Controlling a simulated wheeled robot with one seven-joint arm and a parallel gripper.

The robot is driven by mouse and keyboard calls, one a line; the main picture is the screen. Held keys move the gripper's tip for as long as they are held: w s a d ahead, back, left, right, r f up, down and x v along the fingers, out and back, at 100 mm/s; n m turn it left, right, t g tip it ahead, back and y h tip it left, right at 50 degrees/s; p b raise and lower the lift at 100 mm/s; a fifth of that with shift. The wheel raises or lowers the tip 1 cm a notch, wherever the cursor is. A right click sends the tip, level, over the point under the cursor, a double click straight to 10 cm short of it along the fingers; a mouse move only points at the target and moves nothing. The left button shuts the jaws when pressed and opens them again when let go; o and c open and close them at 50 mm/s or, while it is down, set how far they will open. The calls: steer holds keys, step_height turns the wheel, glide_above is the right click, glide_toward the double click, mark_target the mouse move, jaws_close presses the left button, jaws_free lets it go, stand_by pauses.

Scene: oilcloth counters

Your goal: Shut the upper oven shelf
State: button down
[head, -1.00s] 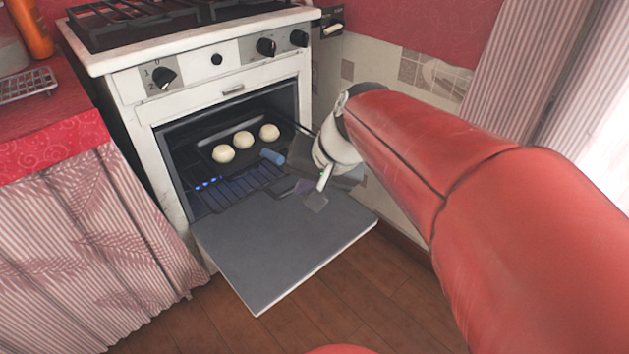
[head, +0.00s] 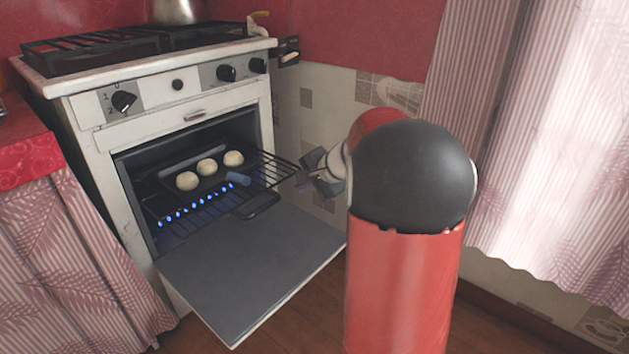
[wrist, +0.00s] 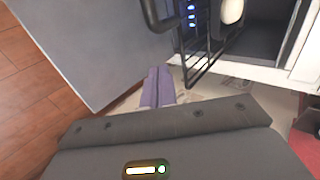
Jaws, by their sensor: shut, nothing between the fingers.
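The upper oven shelf (head: 272,171) is a black wire rack, sticking partly out of the open oven (head: 122,165). My gripper (head: 306,184) is shut and empty, just right of the rack's outer corner. In the wrist view, my purple fingers (wrist: 157,86) are together beside the rack's wires (wrist: 202,62), apparently with a small gap. Whether they touch cannot be told for certain.
The oven door (head: 250,275) is folded down flat in front. A black handle (head: 260,206) juts out below the rack, above the door. Blue flames (head: 195,203) burn inside. A tiled wall (head: 335,130) stands right of the oven, and curtained counter (head: 60,250) stands left.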

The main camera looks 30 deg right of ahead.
steer(key=w, duration=0.1)
steer(key=w+a, duration=0.1)
steer(key=w, duration=0.1)
steer(key=w+a+f, duration=0.1)
steer(key=w, duration=0.1)
steer(key=shift+f, duration=0.1)
